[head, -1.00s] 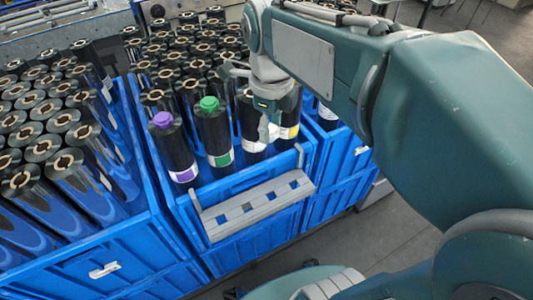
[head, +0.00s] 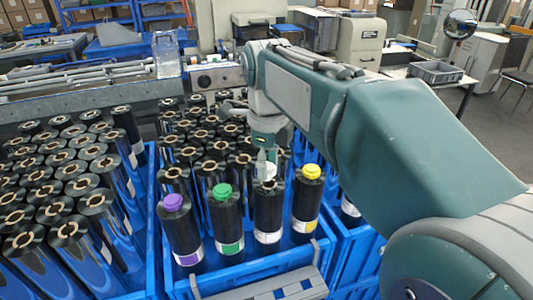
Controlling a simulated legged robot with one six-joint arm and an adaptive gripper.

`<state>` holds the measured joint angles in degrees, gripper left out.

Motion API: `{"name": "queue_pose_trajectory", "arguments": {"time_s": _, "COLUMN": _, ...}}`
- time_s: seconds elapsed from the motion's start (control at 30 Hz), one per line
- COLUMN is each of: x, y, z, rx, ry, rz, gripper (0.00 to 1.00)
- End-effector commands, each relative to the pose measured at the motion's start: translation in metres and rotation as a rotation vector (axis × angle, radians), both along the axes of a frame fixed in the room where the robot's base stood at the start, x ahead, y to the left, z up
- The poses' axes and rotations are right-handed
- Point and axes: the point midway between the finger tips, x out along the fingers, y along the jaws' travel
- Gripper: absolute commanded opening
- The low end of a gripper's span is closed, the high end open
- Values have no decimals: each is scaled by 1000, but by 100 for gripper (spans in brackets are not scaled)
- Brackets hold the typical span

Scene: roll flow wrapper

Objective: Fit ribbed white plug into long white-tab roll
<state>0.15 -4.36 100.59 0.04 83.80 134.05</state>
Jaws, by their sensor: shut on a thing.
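My gripper (head: 265,160) points down at the top of the long black roll with a white tab (head: 268,220), third from the left in the front row. It is shut on the white plug (head: 269,173), which is small and partly hidden by the fingers. The plug is right at the roll's upper end; I cannot tell how deep it sits, and its ribs are too small to make out. The roll stands upright.
Beside it stand rolls with a purple plug (head: 174,203), a green plug (head: 222,191) and a yellow plug (head: 311,171). Many black rolls with open cores crowd behind and in the left blue crate (head: 152,215). A grey bracket (head: 285,288) hangs at the front.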

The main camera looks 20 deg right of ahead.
Motion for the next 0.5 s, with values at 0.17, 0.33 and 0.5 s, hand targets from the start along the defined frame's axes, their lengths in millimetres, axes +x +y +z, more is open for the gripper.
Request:
{"name": "queue_pose_trajectory", "arguments": {"time_s": 0.17, "x": 0, "y": 0, "z": -14, "rx": 0, "ry": 1, "rz": 0, "gripper": 34}}
{"name": "queue_pose_trajectory", "arguments": {"time_s": 0.33, "x": 0, "y": 0, "z": -20, "rx": 0, "ry": 0, "rz": 0, "gripper": 34}}
{"name": "queue_pose_trajectory", "arguments": {"time_s": 0.5, "x": 0, "y": 0, "z": -20, "rx": 0, "ry": 0, "rz": 0, "gripper": 34}}
